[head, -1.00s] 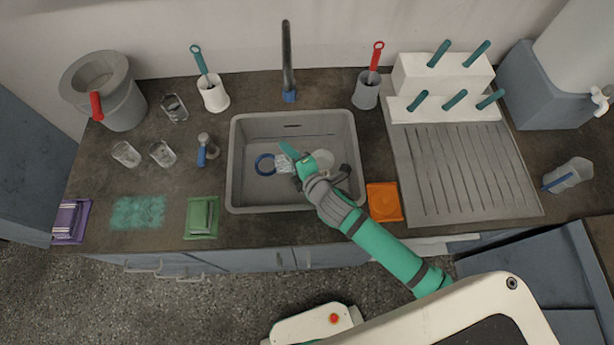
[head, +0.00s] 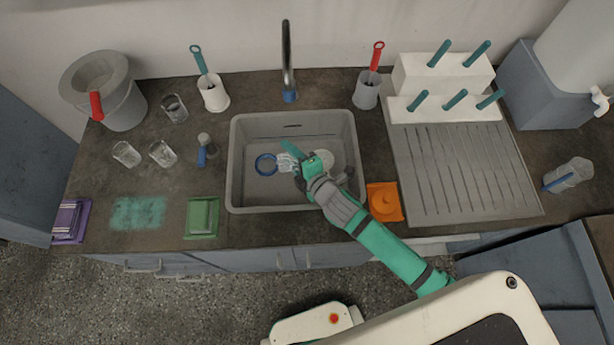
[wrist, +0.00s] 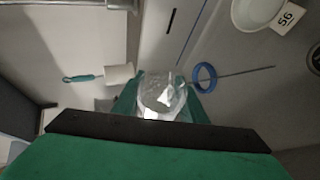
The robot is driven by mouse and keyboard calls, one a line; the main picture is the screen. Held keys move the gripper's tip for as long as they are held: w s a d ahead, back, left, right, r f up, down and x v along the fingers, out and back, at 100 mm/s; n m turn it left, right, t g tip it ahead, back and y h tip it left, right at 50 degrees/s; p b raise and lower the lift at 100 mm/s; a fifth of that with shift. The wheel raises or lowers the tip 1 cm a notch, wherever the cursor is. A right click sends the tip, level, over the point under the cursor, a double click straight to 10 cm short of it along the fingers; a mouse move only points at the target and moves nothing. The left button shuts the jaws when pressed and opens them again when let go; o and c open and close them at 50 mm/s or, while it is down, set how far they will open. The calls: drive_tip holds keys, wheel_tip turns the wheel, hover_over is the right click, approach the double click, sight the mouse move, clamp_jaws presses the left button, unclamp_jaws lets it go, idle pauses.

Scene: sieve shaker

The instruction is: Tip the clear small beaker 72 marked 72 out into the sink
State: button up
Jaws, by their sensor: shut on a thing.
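My gripper (head: 292,155) is over the sink (head: 240,185), with its teal fingers on both sides of a small clear beaker (head: 286,163). It is shut on the beaker. In the wrist view the clear beaker (wrist: 158,92) sits between the fingers, and its round outline faces the camera. The beaker looks tilted in the head view, but I cannot tell by how much. I cannot read its mark or tell whether anything is inside. The grey sink basin is below, with its tap (head: 288,70) behind.
In the sink are a blue ring-shaped thing (head: 265,164) and a white dish (head: 324,158), beside a tag reading 56 (wrist: 289,18) in the wrist view. Clear glasses (head: 163,153) stand to the left. An orange piece (head: 385,202) and the drainboard (head: 465,205) are to the right.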

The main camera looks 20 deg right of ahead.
idle(0.5)
drive_tip(key=shift+w+a+f+n+g+h, duration=0.35)
drive_tip(key=shift+a+n+g+h, duration=0.2)
drive_tip(key=shift+n+h, duration=0.3)
drive_tip(key=shift+f, duration=0.1)
drive_tip(key=shift+w+a+f+n+g+h+b, duration=0.15)
drive_tip(key=shift+a+f+n+g+h+b, duration=0.25)
drive_tip(key=shift+a+n+h+b, duration=0.7)
drive_tip(key=shift+w+a+f+n+g+h+b, duration=0.1)
drive_tip(key=shift+a+f+n+g+h+b, duration=0.3)
drive_tip(key=shift+n+h+b, duration=1.3)
drive_tip(key=shift+w+a+f+n+g+h+b, duration=0.2)
drive_tip(key=shift+a+n+g+h+b, duration=0.45)
drive_tip(key=shift+h, duration=1.3)
drive_tip(key=shift+a+b, duration=0.1)
drive_tip(key=shift+b, duration=0.25)
